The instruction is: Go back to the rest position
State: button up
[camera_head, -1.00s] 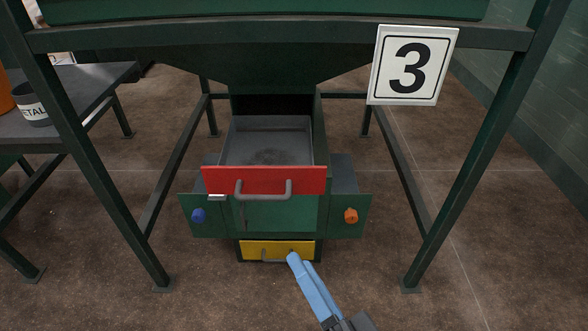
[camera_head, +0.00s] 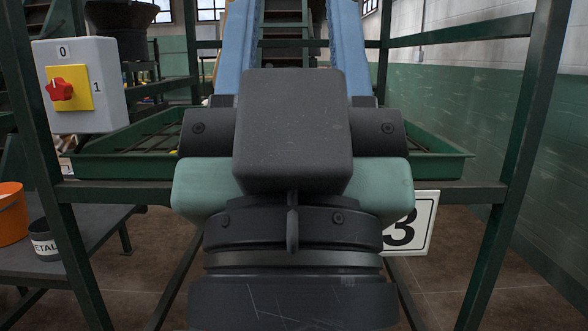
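My gripper (camera_head: 290,25) is raised directly in front of the camera and fills the middle of the view. Its two blue fingers point up and away. They stand wide apart, with nothing held between them. Their tips run to the top edge of the picture. The dark wrist and gripper body hide much of what lies behind, including the area under the hopper where the drawers were seen earlier.
Behind is the green hopper (camera_head: 120,170) on a dark green frame (camera_head: 524,130). A switch box (camera_head: 100,105) with a red knob is at left. A sign (camera_head: 420,222) is partly hidden. An orange bucket (camera_head: 10,215) and grey cup (camera_head: 42,240) stand on the left table.

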notch_tip(320, 180, up, 33)
jog(key=p, duration=3.1)
